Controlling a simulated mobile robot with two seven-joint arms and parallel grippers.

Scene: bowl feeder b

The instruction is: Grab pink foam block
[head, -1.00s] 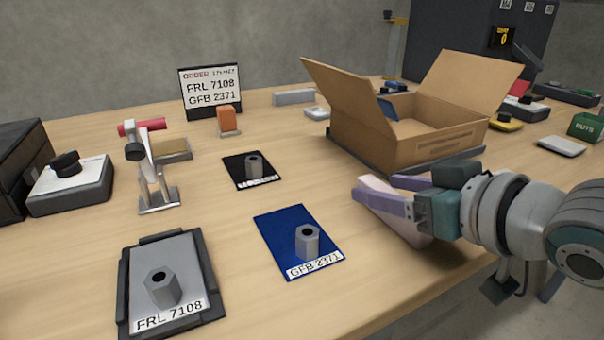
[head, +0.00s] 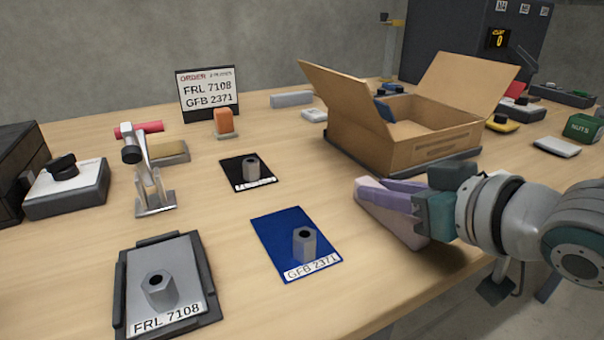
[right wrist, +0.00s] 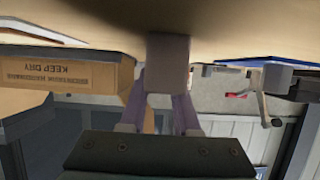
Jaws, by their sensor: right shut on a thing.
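In the right wrist view the block (right wrist: 169,62) sits between the fingertips of the gripper (right wrist: 166,95). In the head view the block appears to be at table level; I cannot tell whether it touches the table. My left gripper is not in view.
An open cardboard box (head: 432,148) stands behind the right gripper. A blue card (head: 275,235) with a hex nut lies to the left, a grey tray (head: 195,258) farther left. A toggle clamp (head: 150,180) stands at the left. Bare table lies in front of the blue card.

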